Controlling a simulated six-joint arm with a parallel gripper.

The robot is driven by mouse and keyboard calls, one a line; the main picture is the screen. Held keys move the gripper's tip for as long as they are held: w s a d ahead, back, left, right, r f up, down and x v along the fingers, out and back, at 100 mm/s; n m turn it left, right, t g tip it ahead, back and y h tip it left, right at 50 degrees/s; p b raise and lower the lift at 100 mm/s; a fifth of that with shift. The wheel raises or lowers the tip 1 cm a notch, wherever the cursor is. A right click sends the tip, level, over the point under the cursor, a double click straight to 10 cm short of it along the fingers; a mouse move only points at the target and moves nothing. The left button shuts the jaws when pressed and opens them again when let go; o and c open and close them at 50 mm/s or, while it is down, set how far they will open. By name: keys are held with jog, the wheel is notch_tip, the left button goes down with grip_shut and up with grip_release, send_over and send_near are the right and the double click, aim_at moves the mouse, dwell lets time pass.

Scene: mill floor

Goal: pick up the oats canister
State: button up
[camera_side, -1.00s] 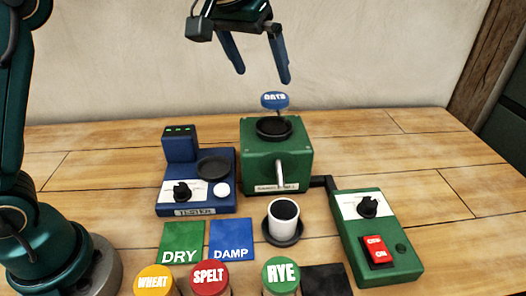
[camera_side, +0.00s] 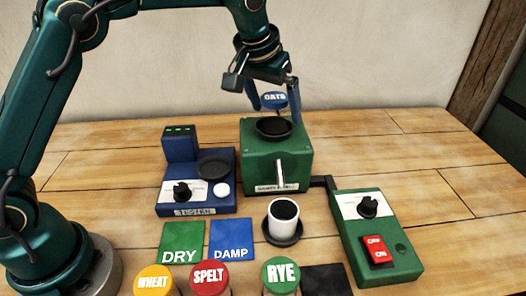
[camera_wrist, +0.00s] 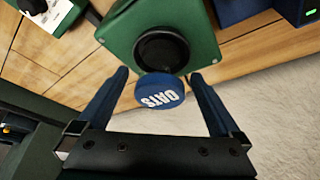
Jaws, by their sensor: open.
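The oats canister (camera_side: 274,97) shows only its round blue lid marked OATS, behind the green mill (camera_side: 275,152) in the side view. The mill hides its body. In the wrist view the lid (camera_wrist: 160,91) lies between my two fingers, close to the mill's edge and its black hopper. My gripper (camera_side: 275,112) points down with its blue fingers apart, one on each side of the lid. In the wrist view my gripper (camera_wrist: 160,75) is open, with visible gaps between the lid and both fingers.
A blue tester (camera_side: 196,182) stands left of the mill, and a green switch box (camera_side: 376,236) stands to the right. A cup (camera_side: 284,221) is in front. Wheat, spelt and rye canisters (camera_side: 282,274) line the front edge. The wall is close behind.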

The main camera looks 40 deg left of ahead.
jog(key=c, duration=1.5)
grip_shut()
jog(key=shift+r, duration=0.2)
